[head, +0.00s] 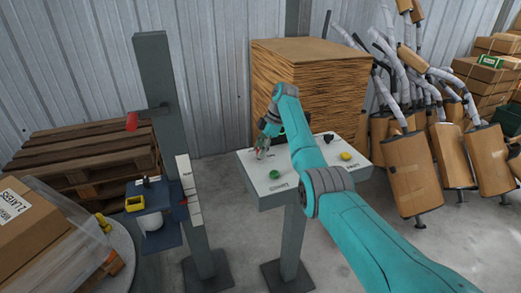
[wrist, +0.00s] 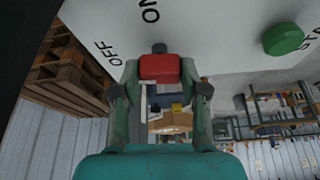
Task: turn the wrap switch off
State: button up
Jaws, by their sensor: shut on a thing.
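The wrap switch's red grip (wrist: 159,68) shows in the wrist view at the white panel (wrist: 215,30), with a small dark piece at its upper end. ON is printed above it and OFF to its upper left; the dark piece points up, closer to the ON side. My gripper (wrist: 160,78) is shut on the red grip, one finger on each side. In the head view my gripper (head: 262,152) is at the left back of the slanted panel (head: 300,182), hiding the switch.
A green button (head: 275,174), a black knob (head: 328,138) and a yellow button (head: 346,156) sit on the panel. A grey post (head: 165,90) with a red handle (head: 131,121) stands left. Stacked cardboard (head: 310,80) is behind the panel; mufflers (head: 408,172) lean at right.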

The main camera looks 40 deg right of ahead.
jog(key=shift+n+g, duration=0.3)
jog(key=shift+n, duration=0.3)
jog(key=o, duration=1.1)
jog(key=shift+o, duration=0.2)
jog(key=v, duration=1.2)
jog(key=shift+s+d, duration=0.1)
